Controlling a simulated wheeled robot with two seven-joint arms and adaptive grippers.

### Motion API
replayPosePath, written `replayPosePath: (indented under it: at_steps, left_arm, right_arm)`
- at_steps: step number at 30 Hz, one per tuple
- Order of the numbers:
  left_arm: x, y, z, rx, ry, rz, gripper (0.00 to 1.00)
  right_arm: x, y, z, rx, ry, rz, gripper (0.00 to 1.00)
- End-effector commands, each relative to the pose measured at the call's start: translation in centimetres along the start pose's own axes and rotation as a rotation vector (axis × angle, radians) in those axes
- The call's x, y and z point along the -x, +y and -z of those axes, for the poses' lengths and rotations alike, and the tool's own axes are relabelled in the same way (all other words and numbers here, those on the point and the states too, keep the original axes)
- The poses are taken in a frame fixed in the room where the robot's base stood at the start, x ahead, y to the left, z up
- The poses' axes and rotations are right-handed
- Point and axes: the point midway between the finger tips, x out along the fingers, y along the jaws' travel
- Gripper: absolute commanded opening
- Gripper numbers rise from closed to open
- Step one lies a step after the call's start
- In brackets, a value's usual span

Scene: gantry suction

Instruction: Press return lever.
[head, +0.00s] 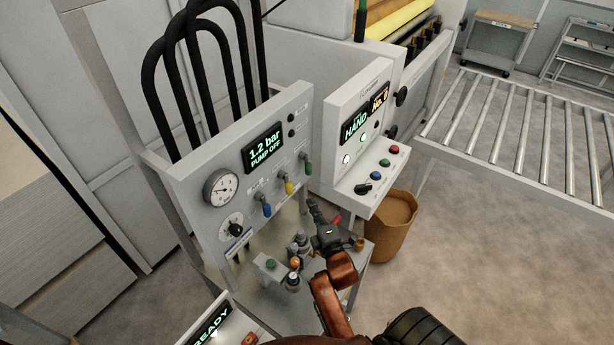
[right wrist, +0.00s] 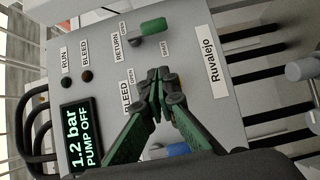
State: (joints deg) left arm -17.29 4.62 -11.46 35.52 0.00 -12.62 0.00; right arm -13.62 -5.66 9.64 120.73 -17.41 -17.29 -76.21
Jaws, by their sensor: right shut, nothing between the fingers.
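The return lever has a green handle (head: 308,166) and sits at the right end of a row of levers on the grey pump panel (head: 200,175). In the right wrist view the green handle (right wrist: 153,27) is beside the RETURN label, with OPEN and SHUT marks near it. My right gripper (head: 314,205) is shut and empty, in front of the panel and below the green handle. In the right wrist view its closed fingertips (right wrist: 161,76) are apart from the green handle, over the bleed lever's place, hiding that lever. My left gripper is not in view.
A yellow lever (head: 288,186) and a blue lever (head: 266,209) stand left of the green one. The panel display (head: 264,147) reads 1.2 bar, PUMP OFF. A control box (head: 352,130) juts out at the right. Small fittings (head: 298,243) stand below the panel.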

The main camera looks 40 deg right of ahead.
Motion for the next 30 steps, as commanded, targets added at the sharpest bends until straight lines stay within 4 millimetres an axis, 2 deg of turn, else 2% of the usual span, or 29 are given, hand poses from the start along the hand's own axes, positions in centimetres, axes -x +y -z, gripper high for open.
replayPosePath:
  at_steps: [5,8,22,30]
  left_arm:
    - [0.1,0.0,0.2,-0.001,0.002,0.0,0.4]
    - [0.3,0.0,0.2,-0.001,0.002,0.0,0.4]
    - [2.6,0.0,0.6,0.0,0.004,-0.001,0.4]
    - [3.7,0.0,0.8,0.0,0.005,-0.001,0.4]
  right_arm:
    - [-0.3,0.0,0.0,-0.001,0.0,0.0,0.0]
    - [-1.2,0.1,0.0,-0.002,0.0,-0.001,0.0]
    - [-10.3,0.3,0.0,-0.003,0.0,0.0,0.0]
    - [-12.6,0.1,-2.4,-0.001,0.0,0.001,0.0]
